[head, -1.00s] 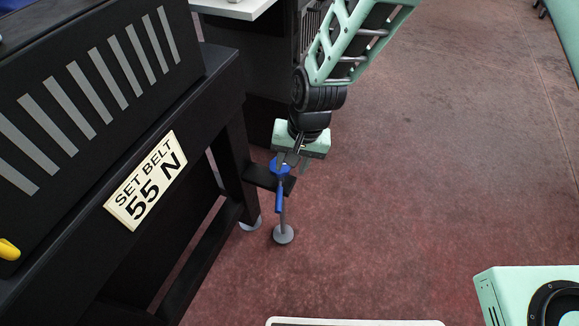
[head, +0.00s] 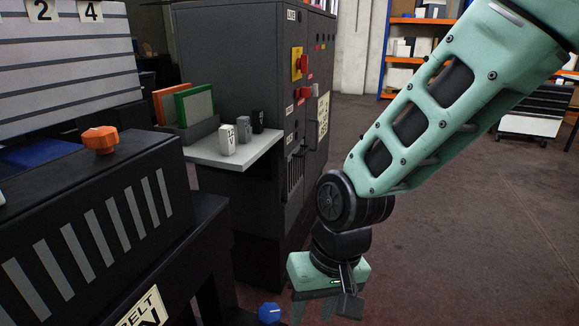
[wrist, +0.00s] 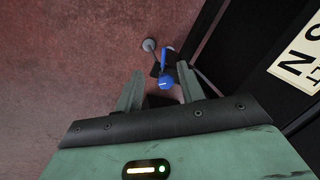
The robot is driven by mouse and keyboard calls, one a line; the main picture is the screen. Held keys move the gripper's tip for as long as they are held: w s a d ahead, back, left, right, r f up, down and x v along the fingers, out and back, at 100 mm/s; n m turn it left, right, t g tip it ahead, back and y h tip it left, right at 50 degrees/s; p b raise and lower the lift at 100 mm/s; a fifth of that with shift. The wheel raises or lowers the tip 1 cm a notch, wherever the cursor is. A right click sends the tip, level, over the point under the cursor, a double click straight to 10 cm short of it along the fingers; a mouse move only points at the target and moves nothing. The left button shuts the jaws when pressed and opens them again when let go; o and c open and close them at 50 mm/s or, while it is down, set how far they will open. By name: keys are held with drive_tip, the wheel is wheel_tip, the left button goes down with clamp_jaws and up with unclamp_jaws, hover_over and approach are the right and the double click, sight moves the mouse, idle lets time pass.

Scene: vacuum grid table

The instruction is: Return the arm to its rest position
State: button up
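My arm reaches down from the upper right in the head view. My gripper (head: 324,308) points downward at the bottom of the picture, to the right of a blue handle (head: 269,313). In the wrist view its two fingers stand apart with nothing held between them. The blue handle (wrist: 164,72) shows beyond the fingertips, clear of them, beside a dark bracket and grey round feet near the floor. In the head view only the handle's top shows; the rest is cut off by the lower edge.
A black machine with an orange knob (head: 100,139) stands at left. Behind it a dark cabinet (head: 240,60) carries a light shelf (head: 225,150) with small blocks. A plate (head: 143,312) is partly cut off. The red floor (head: 460,230) at right is open; orange racks stand behind.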

drive_tip(key=s+d+r+n+h, duration=0.2)
drive_tip(key=s+d+r+n, duration=0.2)
drive_tip(key=s+d+r, duration=0.45)
wheel_tip(320, 180, up, 18)
drive_tip(key=s+d+p, duration=0.2)
drive_tip(key=p, duration=1.8)
drive_tip(key=shift+t, duration=0.3)
